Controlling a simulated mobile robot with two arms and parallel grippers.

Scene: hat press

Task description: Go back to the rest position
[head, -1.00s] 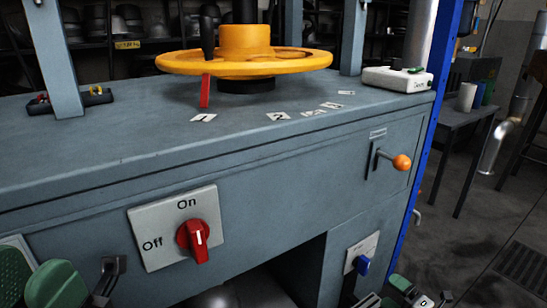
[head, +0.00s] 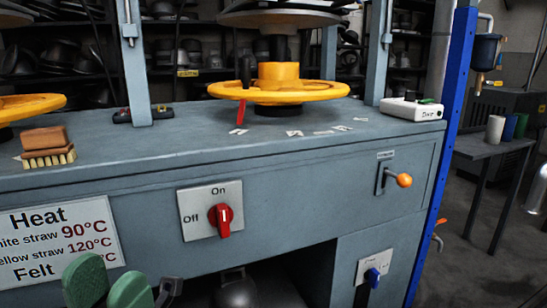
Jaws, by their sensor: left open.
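My left gripper (head: 107,288) shows at the bottom left, in front of the press body. Its two green finger pads stand apart with nothing visible between them. It appears clear of the press, below the red switch (head: 223,220) and beside the heat sign (head: 62,244). The red switch's white mark points up to "On". My right gripper is out of view.
The grey press top (head: 330,127) carries a yellow wheel (head: 278,90), a wooden brush (head: 47,147) and a white box (head: 411,109). An orange-knobbed lever (head: 403,180) and a blue switch (head: 373,277) jut from its front. A side table (head: 482,150) stands right.

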